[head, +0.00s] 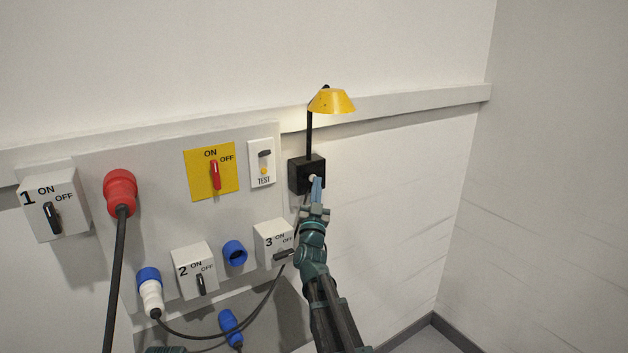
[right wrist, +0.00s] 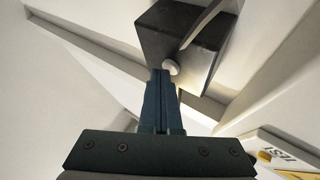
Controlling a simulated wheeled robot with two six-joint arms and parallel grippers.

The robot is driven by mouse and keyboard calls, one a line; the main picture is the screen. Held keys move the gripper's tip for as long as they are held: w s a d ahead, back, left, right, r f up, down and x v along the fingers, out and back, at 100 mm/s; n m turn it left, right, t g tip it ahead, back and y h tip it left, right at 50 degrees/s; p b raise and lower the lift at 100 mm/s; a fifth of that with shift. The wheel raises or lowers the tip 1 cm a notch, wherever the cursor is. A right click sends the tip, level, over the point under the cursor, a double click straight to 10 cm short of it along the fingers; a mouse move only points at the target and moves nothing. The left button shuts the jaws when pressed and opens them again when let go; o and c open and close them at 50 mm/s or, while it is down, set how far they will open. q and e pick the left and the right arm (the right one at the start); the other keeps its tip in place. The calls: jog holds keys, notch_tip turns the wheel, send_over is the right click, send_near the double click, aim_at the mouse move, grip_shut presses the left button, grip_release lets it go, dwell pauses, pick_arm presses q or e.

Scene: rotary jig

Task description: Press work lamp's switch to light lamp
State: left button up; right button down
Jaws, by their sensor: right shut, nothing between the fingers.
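The work lamp has a yellow shade (head: 332,101) on a thin black stem above a black box (head: 297,174) on the wall. A small round white switch (right wrist: 170,67) sticks out of the box's face. My right gripper (head: 317,182) is shut and empty, with its blue fingertips at the switch. In the right wrist view the fingertips (right wrist: 160,74) overlap the switch's edge; I cannot tell whether they touch it. A pale bright patch shows on the rail beside the stem, but the bulb is hidden under the shade.
Left of the lamp is a panel with a yellow ON/OFF plate (head: 226,184), a TEST switch (head: 262,165), and switch box 3 (head: 270,238) close to my right arm. Plugs and cables hang lower left. The wall right of the lamp is clear.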

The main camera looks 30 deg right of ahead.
jog(key=shift+s, duration=0.45)
jog(key=s, duration=0.6)
jog(key=shift+d, duration=0.3)
dwell(0.5)
